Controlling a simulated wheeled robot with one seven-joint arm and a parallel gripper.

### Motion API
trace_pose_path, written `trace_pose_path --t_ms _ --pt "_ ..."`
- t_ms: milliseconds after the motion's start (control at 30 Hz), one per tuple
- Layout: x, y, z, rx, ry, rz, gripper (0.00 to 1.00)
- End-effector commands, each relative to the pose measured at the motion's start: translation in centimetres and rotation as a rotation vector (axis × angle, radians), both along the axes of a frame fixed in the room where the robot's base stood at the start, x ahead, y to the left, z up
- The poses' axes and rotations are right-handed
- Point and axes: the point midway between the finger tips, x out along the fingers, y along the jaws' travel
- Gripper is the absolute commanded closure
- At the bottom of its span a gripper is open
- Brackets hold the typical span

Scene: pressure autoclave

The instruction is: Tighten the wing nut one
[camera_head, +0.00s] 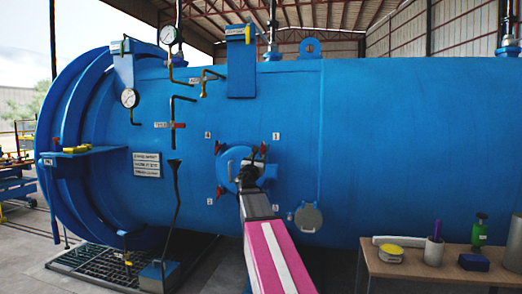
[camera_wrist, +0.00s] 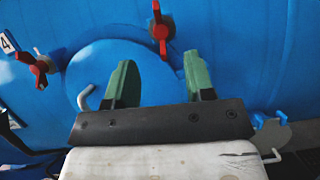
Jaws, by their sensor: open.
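Wing nut one (camera_head: 264,148) is a red wing nut beside the label "1", at the upper right of the round blue port cover (camera_head: 228,160) on the autoclave. In the wrist view a red wing nut (camera_wrist: 159,30) at top centre, its label out of frame, appears to be the same one. My gripper (camera_wrist: 160,72) is open, with two green fingers apart and nothing between them. The wing nut shows beyond and above the gap between the fingertips, apart from them. In the head view my gripper (camera_head: 252,160) is in front of the cover and hides part of it.
Wing nut four (camera_wrist: 38,66) is at the left in the wrist view. Another red wing nut (camera_head: 220,190) is at the cover's lower left; the lower right is hidden by my arm. A grey round flap (camera_head: 308,217) hangs to the right. A table (camera_head: 450,273) with tools stands at lower right.

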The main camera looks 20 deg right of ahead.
Motion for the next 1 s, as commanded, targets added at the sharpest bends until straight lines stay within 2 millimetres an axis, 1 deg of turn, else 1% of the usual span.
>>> trace_pose_path --t_ms 33,167,400,500,667,933,967,1000 --pt "0.6 -0.4 0.3 0.001 -0.001 -0.001 0.51" --pt "2.1 -1.3 1.0 0.002 -0.001 0.0 0.51" --pt "5.4 -3.7 2.7 0.003 -0.002 -0.001 0.51" --pt "6.5 -4.5 3.2 0.004 -0.002 0.001 0.51" --pt "7.3 -5.2 3.6 0.004 -0.002 0.001 0.51" --pt "7.3 -5.3 3.7 0.004 -0.002 0.001 0.51" --pt "7.3 -5.3 3.7 0.004 -0.002 0.001 0.61" --pt "7.3 -5.3 3.7 0.004 -0.002 0.001 0.74"
